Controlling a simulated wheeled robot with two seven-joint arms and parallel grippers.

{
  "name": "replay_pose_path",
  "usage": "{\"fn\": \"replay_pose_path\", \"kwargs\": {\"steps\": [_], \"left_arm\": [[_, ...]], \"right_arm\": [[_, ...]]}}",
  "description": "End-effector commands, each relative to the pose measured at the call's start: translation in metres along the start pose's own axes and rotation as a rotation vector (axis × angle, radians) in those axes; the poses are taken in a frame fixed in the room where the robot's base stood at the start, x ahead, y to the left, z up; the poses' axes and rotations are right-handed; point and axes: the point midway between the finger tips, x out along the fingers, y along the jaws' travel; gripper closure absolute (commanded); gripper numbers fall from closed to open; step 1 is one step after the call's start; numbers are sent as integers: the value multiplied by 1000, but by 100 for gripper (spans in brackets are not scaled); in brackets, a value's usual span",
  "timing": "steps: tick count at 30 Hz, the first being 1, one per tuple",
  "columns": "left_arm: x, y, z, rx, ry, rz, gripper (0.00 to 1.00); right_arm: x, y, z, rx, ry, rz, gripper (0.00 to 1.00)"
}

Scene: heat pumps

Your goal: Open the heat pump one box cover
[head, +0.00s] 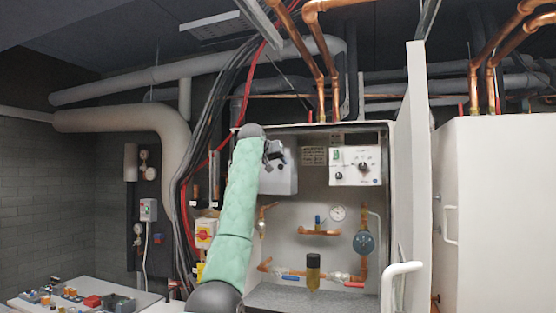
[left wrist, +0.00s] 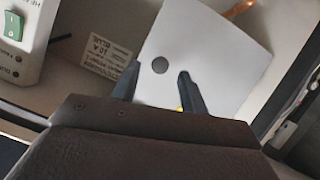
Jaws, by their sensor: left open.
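The heat pump cabinet (head: 330,210) stands open in the head view, with its white door (head: 412,170) swung out to the right. Inside at upper left is a light grey box with its cover (head: 283,177), partly hidden by my left arm. My left gripper (head: 272,155) is at the upper part of this box. In the left wrist view the pale cover (left wrist: 215,60) bears a dark round spot (left wrist: 160,66). The open fingers of my left gripper (left wrist: 158,88) lie over the cover's lower part in that picture; I cannot tell whether they touch it. My right gripper does not show.
A white control panel (head: 356,167) with knobs and a green switch is right of the box; the switch also shows in the left wrist view (left wrist: 12,28). Copper pipes, a gauge (head: 338,213) and valves are below. A second white cabinet (head: 500,210) stands at right.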

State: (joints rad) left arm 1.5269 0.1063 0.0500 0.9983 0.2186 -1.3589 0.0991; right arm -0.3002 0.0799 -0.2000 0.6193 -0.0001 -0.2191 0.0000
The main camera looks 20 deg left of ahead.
Motion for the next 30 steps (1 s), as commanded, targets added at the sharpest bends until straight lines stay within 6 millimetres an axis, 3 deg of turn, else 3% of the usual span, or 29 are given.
{"fn": "replay_pose_path", "kwargs": {"steps": [7, 17, 24, 30], "left_arm": [[16, 0, -1, 0, 0, 0, 56], [19, 0, 0, 1, 1, 0, 56], [19, 0, 0, 0, 0, 0, 100], [18, -1, 1, 0, 0, 0, 100]], "right_arm": [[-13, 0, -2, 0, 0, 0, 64], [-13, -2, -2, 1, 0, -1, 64], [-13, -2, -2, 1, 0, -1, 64], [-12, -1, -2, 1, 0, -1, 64]]}}
